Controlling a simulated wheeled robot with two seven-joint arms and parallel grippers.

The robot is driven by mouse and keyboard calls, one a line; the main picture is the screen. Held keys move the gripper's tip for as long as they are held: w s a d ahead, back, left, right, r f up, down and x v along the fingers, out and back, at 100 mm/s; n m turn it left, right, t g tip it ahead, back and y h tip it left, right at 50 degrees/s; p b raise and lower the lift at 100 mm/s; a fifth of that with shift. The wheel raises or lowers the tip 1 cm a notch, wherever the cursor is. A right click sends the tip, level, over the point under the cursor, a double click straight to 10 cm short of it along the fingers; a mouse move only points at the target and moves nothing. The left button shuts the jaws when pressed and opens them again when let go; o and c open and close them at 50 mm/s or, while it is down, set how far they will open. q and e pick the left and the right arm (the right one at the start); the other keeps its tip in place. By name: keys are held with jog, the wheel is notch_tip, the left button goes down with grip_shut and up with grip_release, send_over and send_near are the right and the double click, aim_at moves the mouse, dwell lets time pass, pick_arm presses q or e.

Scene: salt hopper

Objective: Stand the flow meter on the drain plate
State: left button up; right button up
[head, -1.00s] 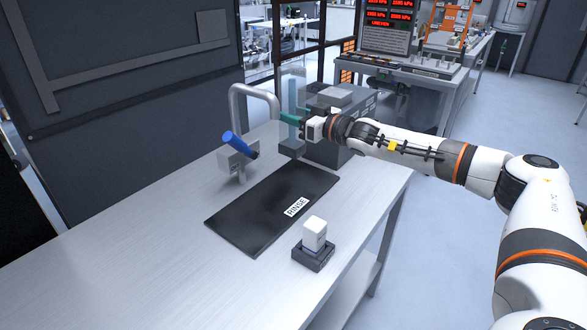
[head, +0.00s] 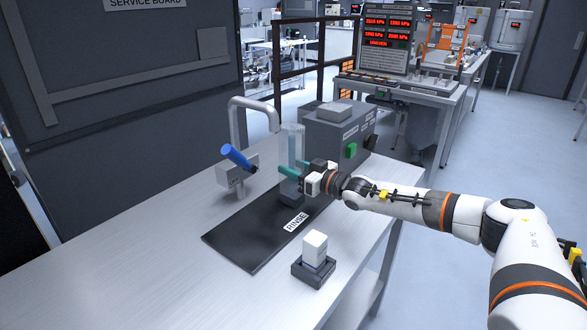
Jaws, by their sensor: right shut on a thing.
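The flow meter (head: 292,143) is a clear upright tube with a dark base, in the head view. My right gripper (head: 289,172), with green fingers, is shut on it from the right, low on the tube. The drain plate (head: 245,232) is a flat black plate labelled RINSE, lying on the metal bench. The dark base shows over the far part of the plate. I cannot tell whether it touches the plate. The fingers and wrist hide part of the tube and plate. My left gripper is not in view.
A bent grey tap (head: 233,120) and a blue-handled valve (head: 237,157) stand to the left of the tube. A grey box with a green switch (head: 351,150) is behind the right gripper. A white block (head: 314,246) sits in a dark holder in front. The bench's left front is clear.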

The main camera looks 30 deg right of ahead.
jog(key=shift+f+b, duration=0.15)
jog(key=shift+b, duration=0.15)
jog(key=o, duration=1.2)
jog(key=shift+r+p, duration=0.25)
jog(key=shift+p, duration=0.1)
jog(key=b+v, duration=0.3)
jog(key=v, duration=0.9)
